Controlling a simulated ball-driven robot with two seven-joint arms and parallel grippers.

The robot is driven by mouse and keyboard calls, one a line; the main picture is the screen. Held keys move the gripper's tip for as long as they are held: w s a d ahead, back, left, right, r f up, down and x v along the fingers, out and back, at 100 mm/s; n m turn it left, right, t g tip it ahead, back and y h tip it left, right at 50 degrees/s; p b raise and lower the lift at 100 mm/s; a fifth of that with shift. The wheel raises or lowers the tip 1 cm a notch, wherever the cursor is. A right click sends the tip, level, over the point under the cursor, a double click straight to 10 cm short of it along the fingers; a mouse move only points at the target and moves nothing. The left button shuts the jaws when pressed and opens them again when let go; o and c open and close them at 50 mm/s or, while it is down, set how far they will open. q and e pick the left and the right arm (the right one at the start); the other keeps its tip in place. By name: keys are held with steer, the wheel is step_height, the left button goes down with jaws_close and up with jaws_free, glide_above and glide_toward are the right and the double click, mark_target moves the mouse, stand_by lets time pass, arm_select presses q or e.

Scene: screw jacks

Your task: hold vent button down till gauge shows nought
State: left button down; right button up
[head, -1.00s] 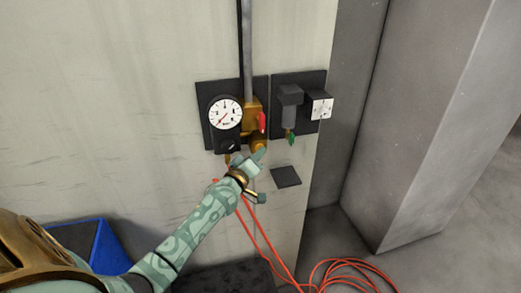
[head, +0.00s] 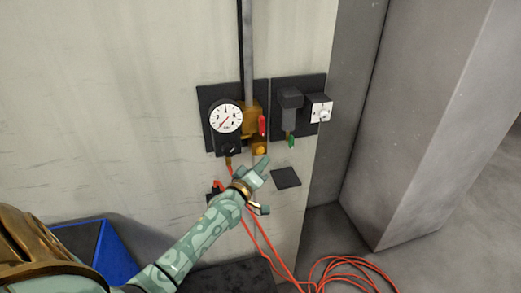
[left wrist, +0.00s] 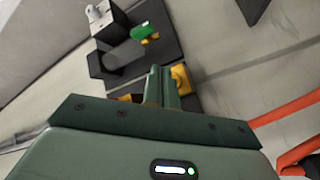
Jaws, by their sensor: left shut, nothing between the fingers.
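The round white gauge (head: 226,117) is on a dark wall panel. Its red needle points to the lower left; the figures are too small to read. A yellow button (head: 260,150), which looks like the vent button, sits at the foot of the brass valve (head: 251,120). In the left wrist view the yellow button (left wrist: 181,78) shows beside the fingertips. My left gripper (head: 264,162) is shut and empty, its tip just below the button; I cannot clearly tell whether they touch. My right gripper is not in view.
A red lever (head: 262,125) is above the button. To the right is a second panel (head: 314,85) with a green-tipped fitting (head: 291,141). A dark square plate (head: 286,177) is below. Red hose (head: 345,268) coils on the floor, and a blue object (head: 110,255) is at lower left.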

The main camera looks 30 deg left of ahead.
arm_select(q)
steer(key=s+d, duration=0.1)
steer(key=s+d+p, duration=0.1)
steer(key=shift+s+d+p, duration=0.15)
steer(key=shift+d+p, duration=0.15)
steer(key=shift+d, duration=0.05)
stand_by(0.4)
